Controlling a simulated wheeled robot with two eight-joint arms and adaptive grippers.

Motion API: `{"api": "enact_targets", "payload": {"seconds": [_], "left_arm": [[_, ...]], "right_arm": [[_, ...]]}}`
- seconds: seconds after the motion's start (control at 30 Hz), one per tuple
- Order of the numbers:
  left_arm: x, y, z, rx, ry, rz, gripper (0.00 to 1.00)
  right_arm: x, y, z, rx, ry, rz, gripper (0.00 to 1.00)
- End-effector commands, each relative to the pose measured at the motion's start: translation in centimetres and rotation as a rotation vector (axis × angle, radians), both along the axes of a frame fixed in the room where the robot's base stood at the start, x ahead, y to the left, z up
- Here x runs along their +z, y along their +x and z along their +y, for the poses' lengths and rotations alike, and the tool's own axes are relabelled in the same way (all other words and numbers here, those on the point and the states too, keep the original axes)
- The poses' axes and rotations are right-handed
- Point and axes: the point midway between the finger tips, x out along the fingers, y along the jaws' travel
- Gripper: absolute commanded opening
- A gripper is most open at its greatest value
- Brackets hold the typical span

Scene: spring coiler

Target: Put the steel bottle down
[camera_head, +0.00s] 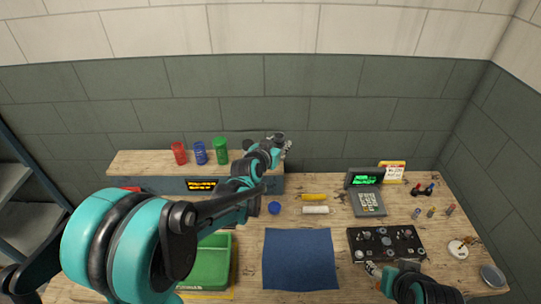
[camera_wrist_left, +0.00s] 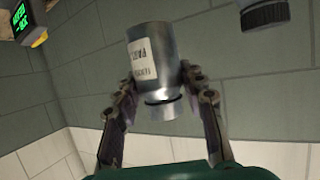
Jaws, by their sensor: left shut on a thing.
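The steel bottle (camera_wrist_left: 155,62) is a grey metal cylinder with a white printed label and a narrower neck. In the left wrist view it stands between the two fingers, its neck toward the palm. My left gripper (camera_head: 284,150) is shut on it. In the head view the gripper is held up in front of the wall, around the right end of the raised wooden shelf (camera_head: 135,164); the bottle is small and mostly hidden there. My right gripper (camera_head: 372,268) is low at the front, by the black board's lower edge; its jaw opening is unclear.
Red (camera_head: 179,153), blue (camera_head: 200,153) and green (camera_head: 221,150) cups stand on the shelf. A green bin (camera_head: 210,265), blue mat (camera_head: 300,258), black board (camera_head: 385,245), yellow item (camera_head: 314,197), white roll (camera_head: 316,210) and keypad device (camera_head: 369,203) occupy the bench.

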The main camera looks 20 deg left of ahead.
Motion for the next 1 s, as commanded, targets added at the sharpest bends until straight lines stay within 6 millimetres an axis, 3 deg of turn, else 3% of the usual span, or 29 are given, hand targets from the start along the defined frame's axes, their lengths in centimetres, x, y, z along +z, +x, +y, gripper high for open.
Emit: {"api": "enact_targets", "payload": {"seconds": [0.1, 0.3, 0.47, 0.7, 1.0], "left_arm": [[-1.9, 2.0, 2.1, 0.004, -0.001, 0.0, 0.0], [-3.2, 3.7, 3.7, 0.0, 0.0, -0.001, 0.0], [-4.1, 3.9, 3.9, 0.0, 0.001, 0.0, 0.0], [-7.4, 3.9, 3.9, 0.0, 0.001, -0.001, 0.0], [-7.5, 3.8, 3.8, 0.0, 0.001, 0.0, 0.0]], "right_arm": [[-0.9, 0.0, 0.0, 0.0, 0.0, 0.0, 0.55], [-1.4, 0.0, 0.0, 0.0, 0.0, 0.0, 0.55], [-1.7, 0.0, 0.0, 0.0, 0.0, 0.0, 0.55], [-2.9, 0.0, 0.0, 0.0, 0.0, 0.0, 0.55], [-3.0, 0.0, 0.0, 0.0, 0.0, 0.0, 0.55]]}}
